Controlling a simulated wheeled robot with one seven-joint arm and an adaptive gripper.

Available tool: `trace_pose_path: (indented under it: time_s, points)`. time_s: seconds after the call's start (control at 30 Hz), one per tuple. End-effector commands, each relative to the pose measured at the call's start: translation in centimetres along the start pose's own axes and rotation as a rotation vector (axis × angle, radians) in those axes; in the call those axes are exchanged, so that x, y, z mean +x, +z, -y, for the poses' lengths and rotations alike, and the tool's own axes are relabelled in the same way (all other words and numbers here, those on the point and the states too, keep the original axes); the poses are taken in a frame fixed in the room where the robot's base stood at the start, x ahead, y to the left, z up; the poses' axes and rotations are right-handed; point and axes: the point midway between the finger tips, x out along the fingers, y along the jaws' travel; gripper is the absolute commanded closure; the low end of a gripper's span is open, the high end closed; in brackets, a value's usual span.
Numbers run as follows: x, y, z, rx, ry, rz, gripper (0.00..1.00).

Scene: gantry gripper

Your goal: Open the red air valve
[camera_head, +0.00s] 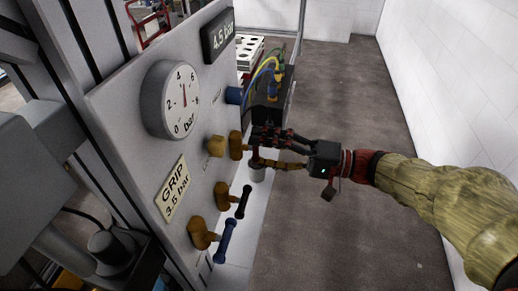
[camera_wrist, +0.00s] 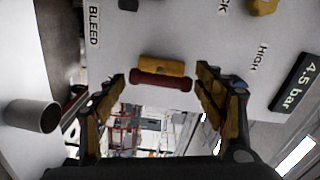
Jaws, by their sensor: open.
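The red air valve has a dark red bar handle (camera_wrist: 160,80) on a brass body (camera_wrist: 162,65), on the pale panel. In the wrist view the handle lies crosswise between my open fingers, with gaps at both ends. My gripper (camera_wrist: 160,78) also shows in the head view (camera_head: 256,149), reaching in from the right, close to the panel by the brass valve body (camera_head: 235,146). The fingers largely hide the red handle there. I cannot tell whether a finger touches it.
Below are valves with a black handle (camera_head: 243,202) and a blue handle (camera_head: 224,242). A brass knob (camera_head: 215,146), gauge (camera_head: 171,100) and 4.5 bar display (camera_head: 218,36) share the panel. A grey cup-like cylinder (camera_wrist: 35,116) stands nearby. The floor to the right is clear.

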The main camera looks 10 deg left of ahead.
Motion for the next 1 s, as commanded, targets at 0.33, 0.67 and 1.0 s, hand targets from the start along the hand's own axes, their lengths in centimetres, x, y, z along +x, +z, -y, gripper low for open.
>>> trace_pose_path:
  time_s: [0.33,0.67,1.0]
  points:
    - [-6.1,-0.1,-0.1,0.001,0.001,-0.005,0.30]
    - [-10.6,0.0,-0.1,0.001,0.000,-0.001,0.30]
    - [-11.3,0.1,-0.1,0.001,0.001,0.001,0.30]
